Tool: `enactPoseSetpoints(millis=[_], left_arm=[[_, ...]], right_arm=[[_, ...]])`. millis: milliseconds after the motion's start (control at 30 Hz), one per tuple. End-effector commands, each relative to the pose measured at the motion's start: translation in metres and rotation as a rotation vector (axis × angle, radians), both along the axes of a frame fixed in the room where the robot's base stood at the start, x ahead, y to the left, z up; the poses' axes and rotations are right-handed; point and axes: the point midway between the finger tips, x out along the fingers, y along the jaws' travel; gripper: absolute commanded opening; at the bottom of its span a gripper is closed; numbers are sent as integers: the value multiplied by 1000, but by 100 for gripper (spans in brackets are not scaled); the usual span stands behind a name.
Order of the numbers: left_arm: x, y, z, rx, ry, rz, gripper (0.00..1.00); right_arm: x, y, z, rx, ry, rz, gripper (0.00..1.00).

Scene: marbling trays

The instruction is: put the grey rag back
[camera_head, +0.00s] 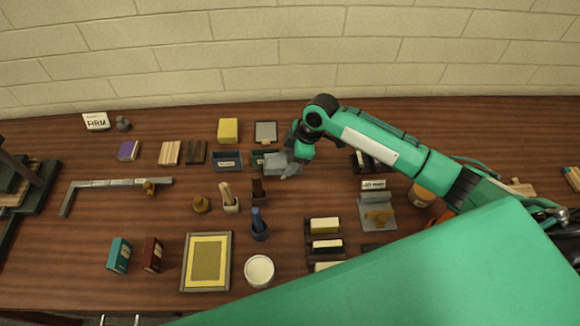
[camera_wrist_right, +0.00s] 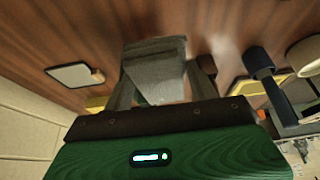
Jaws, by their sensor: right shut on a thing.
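The grey rag (camera_head: 275,163) is a small grey folded piece near the middle of the table. In the wrist view the rag (camera_wrist_right: 155,64) sits between the fingers of my right gripper (camera_wrist_right: 160,84). My right gripper (camera_head: 290,164) is shut on the rag, reaching in from the right. A small dark green tray (camera_head: 256,154) lies under or just behind the rag and is partly hidden by it. I cannot tell whether the rag touches this tray. My left gripper is not in view.
A blue tray (camera_head: 227,167) is just left of the rag. A grey-faced plate (camera_head: 265,132) and a yellow block (camera_head: 228,130) lie behind. A dark blue tool (camera_head: 259,224) stands in front. My right arm covers the table's right part; bare wood shows left of centre.

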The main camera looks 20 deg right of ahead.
Motion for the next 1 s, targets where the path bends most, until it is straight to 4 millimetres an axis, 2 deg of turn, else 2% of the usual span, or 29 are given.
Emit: enactPoseSetpoints(millis=[500,867,900,1000], left_arm=[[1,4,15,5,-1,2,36],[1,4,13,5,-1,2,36],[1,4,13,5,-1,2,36],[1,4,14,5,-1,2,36]], right_arm=[[0,0,-59,0,1,-1,40],[0,0,-64,0,0,0,40],[0,0,-65,0,-1,0,60],[0,0,-64,0,-1,0,80]])
